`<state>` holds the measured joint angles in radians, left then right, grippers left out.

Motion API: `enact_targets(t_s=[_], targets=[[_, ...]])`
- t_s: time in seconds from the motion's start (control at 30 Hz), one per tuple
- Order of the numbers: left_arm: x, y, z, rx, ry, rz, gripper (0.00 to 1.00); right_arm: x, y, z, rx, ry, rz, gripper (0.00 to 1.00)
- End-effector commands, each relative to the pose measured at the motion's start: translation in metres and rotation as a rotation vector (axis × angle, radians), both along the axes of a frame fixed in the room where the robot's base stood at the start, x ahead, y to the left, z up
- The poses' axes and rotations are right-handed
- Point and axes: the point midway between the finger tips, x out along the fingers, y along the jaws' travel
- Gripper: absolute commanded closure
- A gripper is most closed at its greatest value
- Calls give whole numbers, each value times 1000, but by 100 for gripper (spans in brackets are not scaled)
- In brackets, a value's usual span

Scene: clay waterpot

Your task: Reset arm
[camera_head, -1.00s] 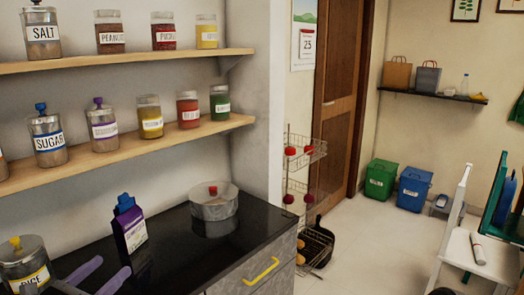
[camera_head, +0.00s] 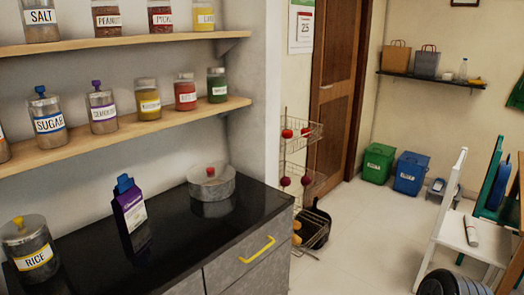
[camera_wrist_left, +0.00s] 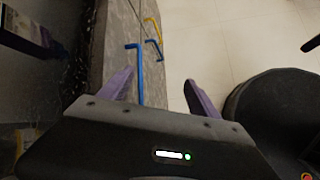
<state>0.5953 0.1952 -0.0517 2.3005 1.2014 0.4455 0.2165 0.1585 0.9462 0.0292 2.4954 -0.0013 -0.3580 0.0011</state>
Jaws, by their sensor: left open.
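My left gripper (camera_wrist_left: 160,84) shows in the left wrist view with its two purple fingers apart and nothing between them. It is open, over the floor beside the grey drawer fronts with their blue and yellow handles (camera_wrist_left: 152,28). It does not show in the head view now. My right gripper is in neither view. A purple carton (camera_head: 129,205) stands upright on the black counter (camera_head: 170,250). A lidded pot (camera_head: 211,184) with a red knob stands behind it to the right. A rice jar (camera_head: 29,247) stands at the counter's left.
Two wooden shelves (camera_head: 150,131) with labelled jars hang above the counter. A wire rack (camera_head: 300,165) stands past the counter's end. Green (camera_head: 377,163) and blue (camera_head: 410,172) bins stand at the back. A white chair (camera_head: 470,230) is at right. Floor between is clear.

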Motion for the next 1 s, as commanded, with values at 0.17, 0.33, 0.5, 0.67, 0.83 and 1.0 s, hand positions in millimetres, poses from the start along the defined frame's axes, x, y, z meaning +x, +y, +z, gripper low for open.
enact_targets(t_s=[0.17,0.33,0.5,0.67,0.83,1.0], targets=[[-65,-41,-109,442,135,-601,28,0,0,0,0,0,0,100],[-95,-126,-168,737,-79,-1263,28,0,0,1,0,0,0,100],[-145,-211,-191,700,-267,-1596,28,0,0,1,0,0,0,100],[-178,-240,-200,631,-278,-1695,28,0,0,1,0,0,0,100],[-180,-244,-201,629,-284,-1710,28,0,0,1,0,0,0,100],[-180,-244,-201,628,-282,-1708,28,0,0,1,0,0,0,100]])
